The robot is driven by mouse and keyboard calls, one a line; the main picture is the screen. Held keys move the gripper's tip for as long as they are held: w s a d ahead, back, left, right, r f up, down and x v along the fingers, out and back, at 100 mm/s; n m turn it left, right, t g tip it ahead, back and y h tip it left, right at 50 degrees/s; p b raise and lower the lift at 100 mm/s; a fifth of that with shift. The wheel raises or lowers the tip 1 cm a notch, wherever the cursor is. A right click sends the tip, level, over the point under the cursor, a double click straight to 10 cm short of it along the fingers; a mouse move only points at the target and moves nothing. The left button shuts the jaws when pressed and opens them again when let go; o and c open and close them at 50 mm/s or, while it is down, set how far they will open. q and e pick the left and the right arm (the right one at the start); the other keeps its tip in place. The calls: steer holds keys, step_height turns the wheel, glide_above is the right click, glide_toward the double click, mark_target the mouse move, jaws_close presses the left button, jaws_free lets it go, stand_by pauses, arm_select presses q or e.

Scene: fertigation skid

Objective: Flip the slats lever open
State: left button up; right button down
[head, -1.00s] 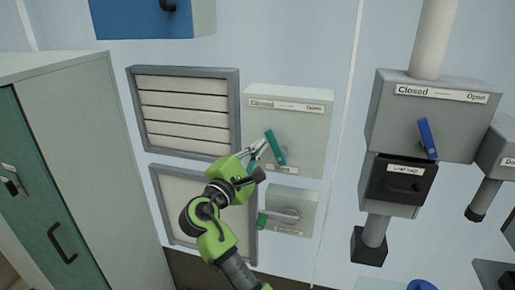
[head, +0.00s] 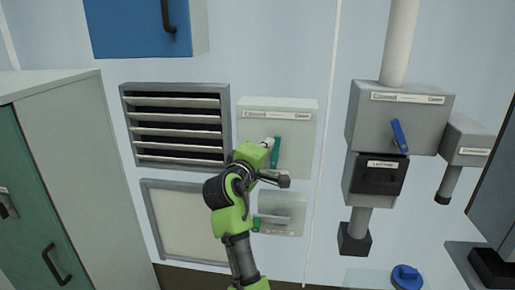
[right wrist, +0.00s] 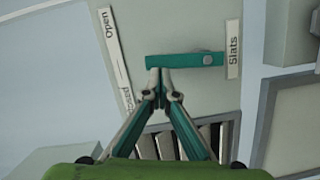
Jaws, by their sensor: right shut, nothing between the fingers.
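The slats lever (head: 276,152) is a teal handle on a pale box (head: 300,115) and stands nearly upright in the head view. In the right wrist view the lever (right wrist: 185,60) points at the middle of the Open–Closed label (right wrist: 115,60); its pivot is beside the "Slats" label (right wrist: 233,48). My right gripper (right wrist: 164,88) is shut and empty. Its fingertips are at the lever's free end, on the Closed side, touching or nearly touching it. In the head view the arm partly hides the fingers. The louvre slats (head: 180,115) are tilted with dark gaps between them. My left gripper is not in view.
A smaller box with a teal-ended lever (head: 283,208) is below, close to my right arm. A pale framed panel (head: 185,220) is under the louvre. A grey box with a blue lever (head: 398,136) is at right. A cabinet (head: 75,160) stands at left.

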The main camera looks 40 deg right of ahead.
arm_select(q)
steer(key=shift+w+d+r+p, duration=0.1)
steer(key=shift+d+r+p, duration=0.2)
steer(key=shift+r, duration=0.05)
arm_select(e)
steer(key=shift+s+d+m+y, duration=0.25)
steer(key=shift+s+d+m, duration=0.2)
steer(key=shift+m, duration=0.35)
steer(key=shift+s+d+m+y, duration=0.25)
steer(key=shift+s+d+m, duration=0.15)
steer(key=shift+m, duration=0.4)
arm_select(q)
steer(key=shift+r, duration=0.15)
